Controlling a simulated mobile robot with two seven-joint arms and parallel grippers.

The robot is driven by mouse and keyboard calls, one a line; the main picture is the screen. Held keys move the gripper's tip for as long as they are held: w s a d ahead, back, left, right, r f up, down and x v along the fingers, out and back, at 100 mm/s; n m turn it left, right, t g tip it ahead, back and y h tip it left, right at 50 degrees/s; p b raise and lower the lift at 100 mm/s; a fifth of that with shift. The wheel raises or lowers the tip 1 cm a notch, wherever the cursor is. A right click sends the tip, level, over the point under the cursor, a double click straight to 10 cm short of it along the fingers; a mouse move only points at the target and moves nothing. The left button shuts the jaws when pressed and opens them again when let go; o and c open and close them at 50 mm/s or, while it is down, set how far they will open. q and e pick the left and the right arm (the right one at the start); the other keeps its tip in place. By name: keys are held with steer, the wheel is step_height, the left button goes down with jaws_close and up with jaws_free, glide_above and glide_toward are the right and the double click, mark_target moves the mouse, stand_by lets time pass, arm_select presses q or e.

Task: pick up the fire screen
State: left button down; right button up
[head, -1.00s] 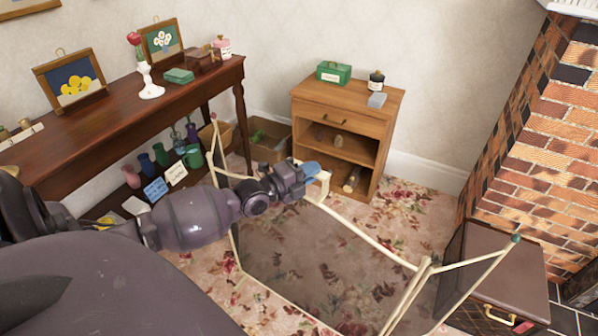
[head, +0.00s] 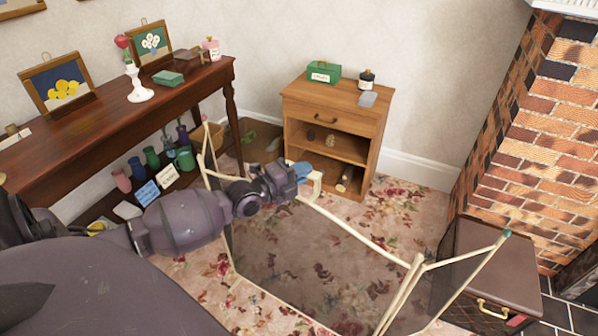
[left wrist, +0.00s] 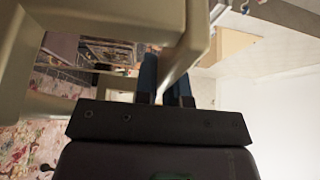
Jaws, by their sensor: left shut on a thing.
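The fire screen (head: 310,262) has a cream frame and dark see-through mesh panels, with side wings folded at angles. It stands in front of me over the flowered carpet; whether its foot touches the carpet I cannot tell. My left gripper (head: 303,172) is shut on the cream handle at the middle of its top rail. In the left wrist view the blue fingers (left wrist: 165,80) close around the cream handle (left wrist: 180,62), which fills the upper left. My right gripper is not in view.
A wooden cabinet (head: 330,112) stands behind the screen, close to the handle. A dark wood table (head: 120,110) is at the left. A brown trunk (head: 510,265) sits behind the right wing, near the brick fireplace (head: 535,150).

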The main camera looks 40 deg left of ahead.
arm_select(q)
steer(key=shift+w+r, duration=0.1)
steer(key=shift+r, duration=0.6)
step_height(320, 180, up, 6)
steer(key=shift+r+p, duration=0.1)
steer(key=shift+p, duration=0.95)
step_height(320, 180, up, 13)
steer(key=p, duration=0.2)
steer(key=shift+p, duration=0.4)
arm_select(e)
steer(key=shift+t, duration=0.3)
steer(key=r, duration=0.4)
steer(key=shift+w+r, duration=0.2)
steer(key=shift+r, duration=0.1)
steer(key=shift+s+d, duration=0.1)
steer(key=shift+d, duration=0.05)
